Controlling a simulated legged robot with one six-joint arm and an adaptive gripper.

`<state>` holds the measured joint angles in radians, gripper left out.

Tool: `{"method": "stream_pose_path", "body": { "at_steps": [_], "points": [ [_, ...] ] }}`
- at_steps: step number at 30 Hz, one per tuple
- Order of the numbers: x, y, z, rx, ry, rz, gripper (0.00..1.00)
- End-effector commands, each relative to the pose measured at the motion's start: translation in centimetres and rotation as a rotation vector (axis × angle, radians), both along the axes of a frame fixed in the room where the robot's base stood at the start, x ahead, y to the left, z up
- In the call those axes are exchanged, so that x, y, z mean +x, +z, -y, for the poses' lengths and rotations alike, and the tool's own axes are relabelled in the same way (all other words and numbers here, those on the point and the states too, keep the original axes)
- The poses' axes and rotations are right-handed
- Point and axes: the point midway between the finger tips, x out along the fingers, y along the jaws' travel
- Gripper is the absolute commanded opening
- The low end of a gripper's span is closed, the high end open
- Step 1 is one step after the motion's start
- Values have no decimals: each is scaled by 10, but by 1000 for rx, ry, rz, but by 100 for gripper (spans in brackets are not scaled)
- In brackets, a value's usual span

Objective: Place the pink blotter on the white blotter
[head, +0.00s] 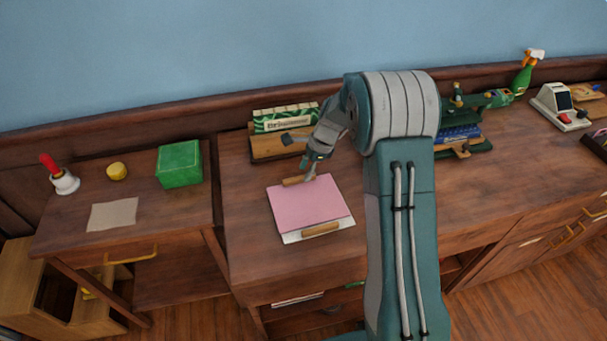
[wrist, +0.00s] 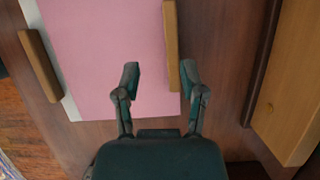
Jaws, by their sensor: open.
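The pink blotter (head: 308,203) lies flat on the desk, with a wooden strip along its back edge. A white strip of the white blotter (head: 291,238) shows beyond its front edge, with a wooden strip on it; the pink sheet hides the rest. In the wrist view, the pink blotter (wrist: 105,45) covers the middle and the white blotter (wrist: 72,108) shows along its left. My gripper (head: 309,175) is open at the back wooden strip. In the wrist view, that strip's end is between my fingertips (wrist: 159,78), nearer the right one; I cannot tell whether they touch.
A wooden holder (head: 283,147) with a green-patterned item stands close behind the blotters. Desk right of my arm is clear in front.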

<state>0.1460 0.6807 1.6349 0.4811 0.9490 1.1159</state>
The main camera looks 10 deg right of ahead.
Motion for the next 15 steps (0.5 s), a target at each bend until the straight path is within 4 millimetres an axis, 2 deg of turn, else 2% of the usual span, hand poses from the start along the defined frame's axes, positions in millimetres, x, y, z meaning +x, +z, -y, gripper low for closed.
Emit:
{"method": "stream_pose_path", "body": {
  "at_steps": [1, 9, 15],
  "points": [
    [1, 11, 5, -1, -1, 5, 53],
    [1, 63, 27, -1, -2, 4, 53],
    [1, 88, 37, 0, -1, 2, 53]
  ]
}}
